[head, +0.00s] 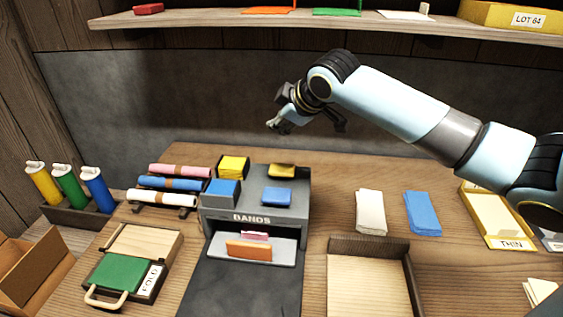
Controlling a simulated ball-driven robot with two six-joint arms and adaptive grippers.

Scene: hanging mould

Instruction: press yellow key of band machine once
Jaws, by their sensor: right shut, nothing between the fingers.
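The band machine (302,214) is a dark grey box marked BANDS, in the middle of the table in the head view. Its yellow key (281,170) is at the back right of its top, behind a blue key (277,196). A yellow block (232,167) and a blue block (222,192) sit to the left of the keys. My right gripper (280,123) is shut and empty. It is in the air, above the yellow key in the picture and apart from the machine. My left gripper is not in view.
An orange and a pink piece lie in the machine's front tray (285,256). Rolled cloths on a rack (160,198), a green-pad case (122,274) and bottles (70,188) stand left. An open wooden box (368,280) and folded cloths (370,212) are right. A shelf (330,22) runs above.

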